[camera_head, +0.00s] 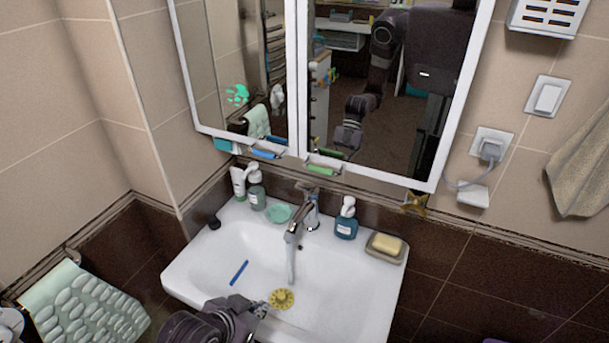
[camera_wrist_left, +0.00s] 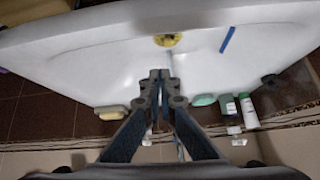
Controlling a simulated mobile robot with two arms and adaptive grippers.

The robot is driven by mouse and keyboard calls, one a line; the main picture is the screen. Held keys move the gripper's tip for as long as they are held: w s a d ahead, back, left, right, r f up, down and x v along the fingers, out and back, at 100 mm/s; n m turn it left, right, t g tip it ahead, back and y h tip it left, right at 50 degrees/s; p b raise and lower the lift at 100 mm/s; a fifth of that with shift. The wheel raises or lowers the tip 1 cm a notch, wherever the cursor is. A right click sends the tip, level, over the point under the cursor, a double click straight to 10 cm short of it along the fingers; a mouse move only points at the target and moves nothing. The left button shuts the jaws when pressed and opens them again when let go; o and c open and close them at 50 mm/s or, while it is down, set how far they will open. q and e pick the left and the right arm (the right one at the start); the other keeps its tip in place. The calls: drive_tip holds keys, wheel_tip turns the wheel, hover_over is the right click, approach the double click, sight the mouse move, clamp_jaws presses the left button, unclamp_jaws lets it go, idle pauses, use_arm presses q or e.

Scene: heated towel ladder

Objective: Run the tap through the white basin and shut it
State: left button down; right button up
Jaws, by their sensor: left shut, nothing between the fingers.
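The white basin (camera_head: 215,262) is mounted under the mirror cabinet. Its chrome tap (camera_head: 297,228) stands at the middle of the back rim. A pale, narrow stream (camera_head: 291,265) runs down from the spout toward a yellow drain piece (camera_head: 282,298). My left gripper (camera_head: 262,308) is over the front of the basin, in front of the tap and apart from it. In the left wrist view the basin (camera_wrist_left: 75,55) appears upside down, and the left gripper (camera_wrist_left: 160,75) has its fingers together with nothing between them. The gripper partly hides the tap there. My right gripper is not in view.
A blue stick (camera_head: 239,272) lies in the basin. A tube (camera_head: 238,182), a pump bottle (camera_head: 257,190) and a green dish (camera_head: 278,213) stand left of the tap. A blue soap bottle (camera_head: 346,220) and a soap dish (camera_head: 385,247) are right of it.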

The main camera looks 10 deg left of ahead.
use_arm(q)
drive_tip(key=w+r+t, duration=0.3)
drive_tip(key=w+r, duration=0.3)
drive_tip(key=w, duration=0.1)
drive_tip(key=m+t+h, duration=0.2)
drive_tip(key=t, duration=0.2)
approach(298, 188)
drive_tip(key=shift+w+d+r+p, duration=0.1)
drive_tip(key=shift+w+d+p, duration=0.35)
drive_tip(key=shift+w, duration=1.15)
drive_tip(key=shift+w+d+r+p, duration=0.1)
drive_tip(key=shift+w+d+p, duration=0.3)
drive_tip(key=shift+w, duration=1.15)
drive_tip(key=shift+w+d+r+p, duration=0.1)
drive_tip(key=shift+w+d+p, duration=0.35)
drive_tip(key=shift+w, duration=1.15)
drive_tip(key=shift+a+f, duration=0.1)
drive_tip(key=shift+a, duration=0.05)
